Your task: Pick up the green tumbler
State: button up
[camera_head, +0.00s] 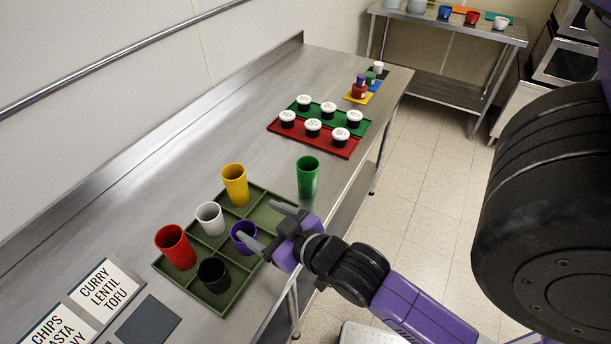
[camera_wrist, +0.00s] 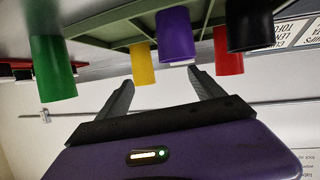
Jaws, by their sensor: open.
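The green tumbler (camera_head: 307,176) stands upright on the steel counter, just off the far right corner of the olive compartment tray (camera_head: 221,305). In the wrist view, which is upside down, the green tumbler (camera_wrist: 52,68) is at the left, outside the jaws. My gripper (camera_head: 262,226) is open and empty, above the tray's right edge beside the purple tumbler (camera_head: 244,236), nearer the camera than the green tumbler. Its two fingers (camera_wrist: 162,87) show in the wrist view, with the yellow tumbler (camera_wrist: 142,64) and the purple tumbler between or behind them.
The tray holds red (camera_head: 175,246), white (camera_head: 210,218), yellow (camera_head: 235,184), black (camera_head: 214,274) and purple tumblers. Beyond the green tumbler, red (camera_head: 334,150) and green (camera_head: 319,112) trays hold lidded jars. Label cards (camera_head: 104,289) lie at the near left. Bare counter surrounds the green tumbler's far side.

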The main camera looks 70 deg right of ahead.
jog(key=w+d+r+m+g+h+p, duration=0.1)
jog(key=w+d+r+m, duration=0.1)
jog(key=d, duration=0.4)
jog(key=w+d+r+m+g+h, duration=0.1)
jog(key=w+d+r+h, duration=0.15)
jog(key=d, duration=0.35)
jog(key=m+g+y+p, duration=0.2)
jog(key=m+g+y, duration=0.3)
jog(key=g, duration=0.3)
send_over(308, 170)
jog(key=a, duration=0.3)
jog(key=shift+s+a+f+m+g, duration=0.35)
jog(key=shift+s+f, duration=0.15)
jog(key=shift+s, duration=0.1)
jog(key=shift+f+b, duration=0.5)
jog(key=shift+b, duration=0.2)
jog(key=b+x, duration=0.3)
jog(key=shift+a, duration=0.1)
jog(key=shift+b+x, duration=0.45)
jog(key=shift+x, duration=1.55)
jog(key=c, duration=1.5)
